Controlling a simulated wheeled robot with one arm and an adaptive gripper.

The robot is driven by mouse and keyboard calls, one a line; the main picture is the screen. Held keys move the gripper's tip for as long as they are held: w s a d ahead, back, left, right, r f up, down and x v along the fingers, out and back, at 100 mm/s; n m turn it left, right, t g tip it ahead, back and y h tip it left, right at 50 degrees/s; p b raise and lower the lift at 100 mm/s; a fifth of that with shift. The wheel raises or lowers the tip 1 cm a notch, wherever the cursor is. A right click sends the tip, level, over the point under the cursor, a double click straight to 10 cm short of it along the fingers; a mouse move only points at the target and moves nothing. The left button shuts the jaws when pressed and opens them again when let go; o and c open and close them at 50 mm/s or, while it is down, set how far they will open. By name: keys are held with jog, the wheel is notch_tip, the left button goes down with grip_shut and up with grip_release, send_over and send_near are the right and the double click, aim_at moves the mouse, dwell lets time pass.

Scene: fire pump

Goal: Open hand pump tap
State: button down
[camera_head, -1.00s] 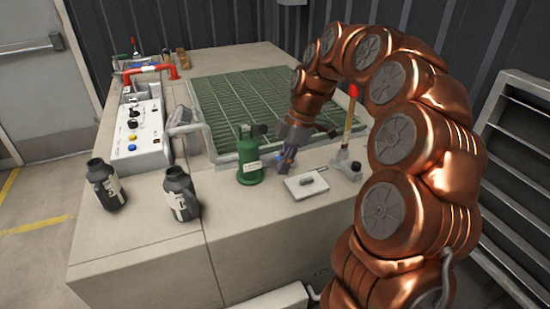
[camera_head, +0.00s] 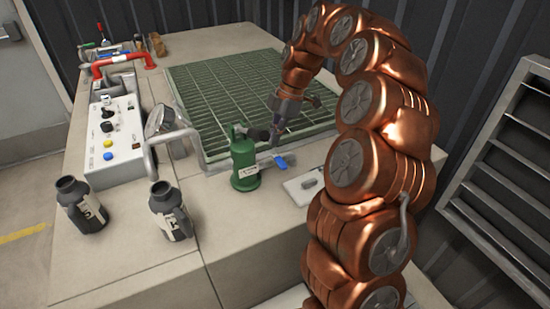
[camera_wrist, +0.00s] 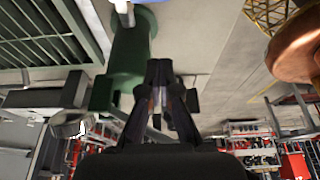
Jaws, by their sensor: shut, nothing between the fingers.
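The green hand pump (camera_head: 245,162) stands upright on the pale bench in front of the green grating. Its blue tap handle (camera_head: 284,161) sticks out to the right of the pump, low down. The green pump (camera_wrist: 128,50) shows just left of the fingertips there. The blue handle cannot be made out in the wrist view.
Two dark bottles (camera_head: 82,205) (camera_head: 171,210) stand at the front left. A control box (camera_head: 114,140) and a red pipe (camera_head: 122,58) are at the left. A pale plate (camera_head: 305,186) lies right of the pump. The grating (camera_head: 225,90) fills the bench behind.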

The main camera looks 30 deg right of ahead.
aim_at(279, 160)
jog(key=shift+a, duration=0.1)
jog(key=p+x, duration=0.3)
jog(key=x, duration=0.6)
jog(key=shift+f, duration=0.45)
jog(key=shift+d+p, duration=0.6)
jog(key=shift+d, duration=1.2)
